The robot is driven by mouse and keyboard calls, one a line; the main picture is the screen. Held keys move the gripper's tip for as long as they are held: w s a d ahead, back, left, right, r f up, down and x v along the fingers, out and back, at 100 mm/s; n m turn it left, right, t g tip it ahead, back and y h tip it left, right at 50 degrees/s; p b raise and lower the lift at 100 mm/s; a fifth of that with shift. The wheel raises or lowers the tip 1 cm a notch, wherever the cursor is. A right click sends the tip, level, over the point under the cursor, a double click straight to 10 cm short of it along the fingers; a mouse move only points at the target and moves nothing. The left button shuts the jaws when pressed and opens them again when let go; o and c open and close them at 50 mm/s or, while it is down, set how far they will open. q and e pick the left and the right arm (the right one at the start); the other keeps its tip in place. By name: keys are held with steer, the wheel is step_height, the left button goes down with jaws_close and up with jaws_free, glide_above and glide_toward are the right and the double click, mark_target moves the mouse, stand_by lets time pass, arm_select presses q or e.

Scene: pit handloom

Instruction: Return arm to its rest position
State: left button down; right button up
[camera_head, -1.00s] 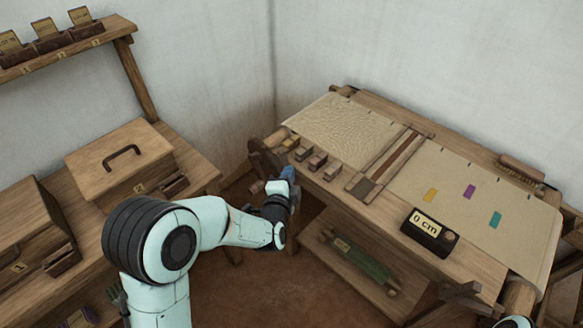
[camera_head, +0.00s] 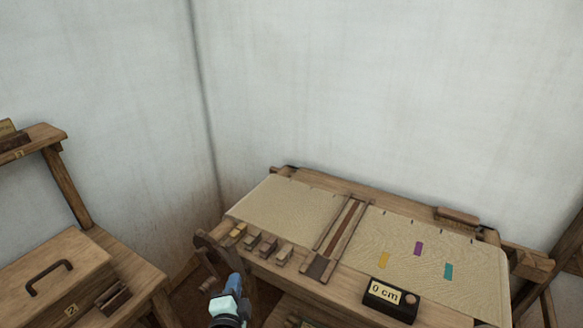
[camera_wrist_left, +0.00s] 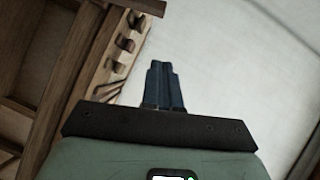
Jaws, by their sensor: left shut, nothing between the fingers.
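My left gripper (camera_head: 234,284) shows at the bottom of the head view, in front of the loom's left end. It is shut and empty; its two dark blue fingers lie together in the left wrist view (camera_wrist_left: 164,84). The gripper is apart from the loom (camera_head: 345,285) and touches nothing that I can see. Most of my left arm is below the head view's edge. My right gripper is not in view.
The loom carries cloth (camera_head: 290,212), several small wooden blocks (camera_head: 268,244), a dark "0 cm" counter (camera_head: 390,299) and a brush (camera_head: 457,216). A wooden box with a handle (camera_head: 50,285) stands on the left bench.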

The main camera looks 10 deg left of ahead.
arm_select(q)
steer(key=s+d+f+n+g+h+p, duration=0.1)
steer(key=s+f+n+g+h, duration=0.2)
steer(key=f, duration=0.8)
steer(key=s+d+f+n+g+p, duration=0.25)
steer(key=s+f+g, duration=0.25)
steer(key=f, duration=0.5)
steer(key=s+d+f+n+g+h, duration=0.1)
steer(key=s+d+f+n+g, duration=0.1)
steer(key=s, duration=0.5)
steer(key=s+d+f+n+g+h+p, duration=0.1)
steer(key=s+d+f+n+g, duration=0.1)
steer(key=s+f+n, duration=0.3)
steer(key=s+d+f+n+g+h+p, duration=0.1)
steer(key=s+f+n+g, duration=0.3)
steer(key=s, duration=0.5)
steer(key=shift+s+d+f+g+h, duration=0.3)
steer(key=shift+s+d+h, duration=0.1)
steer(key=shift+d+h, duration=0.1)
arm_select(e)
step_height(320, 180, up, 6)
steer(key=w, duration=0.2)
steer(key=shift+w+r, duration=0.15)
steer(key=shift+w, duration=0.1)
arm_select(q)
steer(key=shift+a, duration=0.1)
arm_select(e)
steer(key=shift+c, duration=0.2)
